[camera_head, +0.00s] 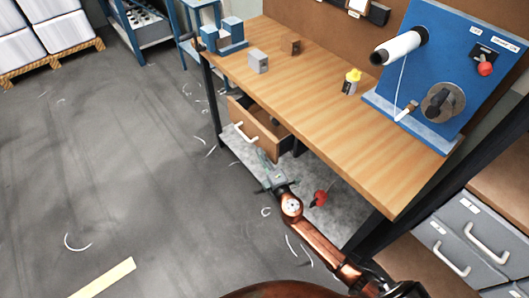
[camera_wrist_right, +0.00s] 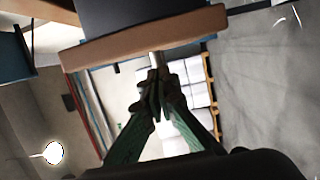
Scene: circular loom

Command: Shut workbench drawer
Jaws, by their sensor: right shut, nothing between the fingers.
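The workbench drawer (camera_head: 257,131) is under the left part of the wooden workbench (camera_head: 310,95) and stands pulled out. Its wooden front has a white handle (camera_head: 245,132), and part of its dark inside shows. My right gripper (camera_head: 264,158) is below and in front of the drawer, with its fingers pointing up toward it. In the right wrist view, the drawer front (camera_wrist_right: 145,38) crosses the top, and the shut, empty fingers (camera_wrist_right: 156,88) are close to the handle (camera_wrist_right: 156,60). I cannot tell whether they touch. My left gripper is not in view.
A red object (camera_head: 320,197) lies on the grey lower shelf (camera_head: 335,215). Grey, brown and blue blocks, a yellow-topped bottle (camera_head: 352,81) and a blue loom panel (camera_head: 445,60) stand on the bench. Floor to the left is mostly clear, with scattered pale strips.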

